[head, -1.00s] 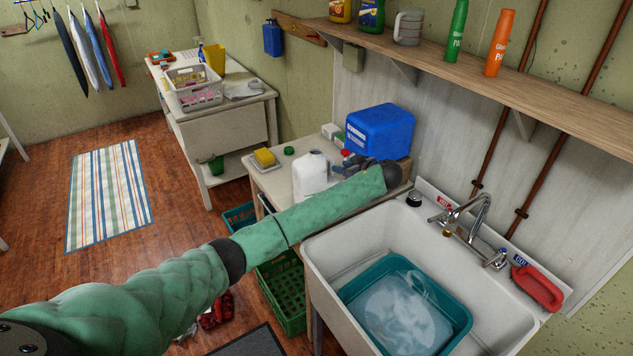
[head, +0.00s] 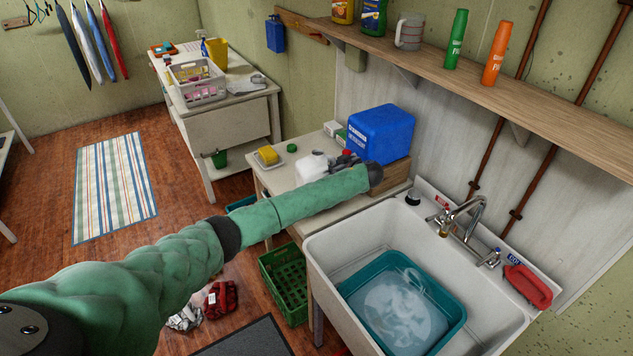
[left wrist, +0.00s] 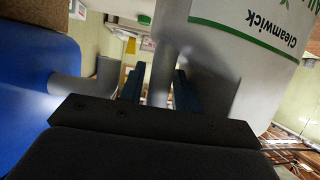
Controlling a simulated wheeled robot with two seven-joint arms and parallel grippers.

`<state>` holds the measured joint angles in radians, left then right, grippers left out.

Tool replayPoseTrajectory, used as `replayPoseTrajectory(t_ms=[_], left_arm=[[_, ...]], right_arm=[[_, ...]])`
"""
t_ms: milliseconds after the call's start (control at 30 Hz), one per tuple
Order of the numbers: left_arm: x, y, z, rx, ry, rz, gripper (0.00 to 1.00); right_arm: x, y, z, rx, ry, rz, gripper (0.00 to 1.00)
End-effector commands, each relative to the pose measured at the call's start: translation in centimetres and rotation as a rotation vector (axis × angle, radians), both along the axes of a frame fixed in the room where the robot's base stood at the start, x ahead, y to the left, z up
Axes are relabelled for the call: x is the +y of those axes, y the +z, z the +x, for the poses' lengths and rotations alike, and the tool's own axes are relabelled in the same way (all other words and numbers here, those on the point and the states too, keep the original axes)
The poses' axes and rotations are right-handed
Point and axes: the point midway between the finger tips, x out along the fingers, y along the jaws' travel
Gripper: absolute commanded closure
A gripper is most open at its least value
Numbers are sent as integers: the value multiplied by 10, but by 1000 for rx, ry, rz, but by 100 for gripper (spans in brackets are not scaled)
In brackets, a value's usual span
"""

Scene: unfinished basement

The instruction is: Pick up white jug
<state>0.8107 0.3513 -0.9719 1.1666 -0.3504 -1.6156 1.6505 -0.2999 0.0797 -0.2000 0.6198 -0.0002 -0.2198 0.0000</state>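The white jug (head: 311,166) stands on the side table in the head view, its lower part hidden behind my left arm. In the left wrist view its body, with a green-and-white Gleamwick label (left wrist: 255,40), fills the upper right. My left gripper (head: 343,160) is at the jug's right side. In the left wrist view the two fingers of my left gripper (left wrist: 158,90) are apart, with the jug's pale handle (left wrist: 163,65) between them. A narrow gap shows at the left finger; contact on the right is unclear. My right gripper is not in view.
A blue detergent container (head: 381,132) stands on a wooden block close behind my left gripper. A yellow sponge on a dish (head: 267,156) and a green lid (head: 292,148) lie left of the jug. The sink (head: 330,247) with a teal basin (head: 452,337) is in front.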

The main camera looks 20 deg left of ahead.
Motion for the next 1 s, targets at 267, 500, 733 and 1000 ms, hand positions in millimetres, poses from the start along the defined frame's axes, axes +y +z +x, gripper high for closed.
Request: replayPoseTrajectory(t_ms=[267,500,733,1000], left_arm=[[0,0,0,0,0,0,85],[0,1,0,-2,-1,0,100],[0,1,0,-1,-1,-1,100],[-1,21,1,-5,-1,-2,100]], right_arm=[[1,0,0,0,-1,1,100],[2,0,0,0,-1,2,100],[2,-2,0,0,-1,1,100],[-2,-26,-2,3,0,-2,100]])
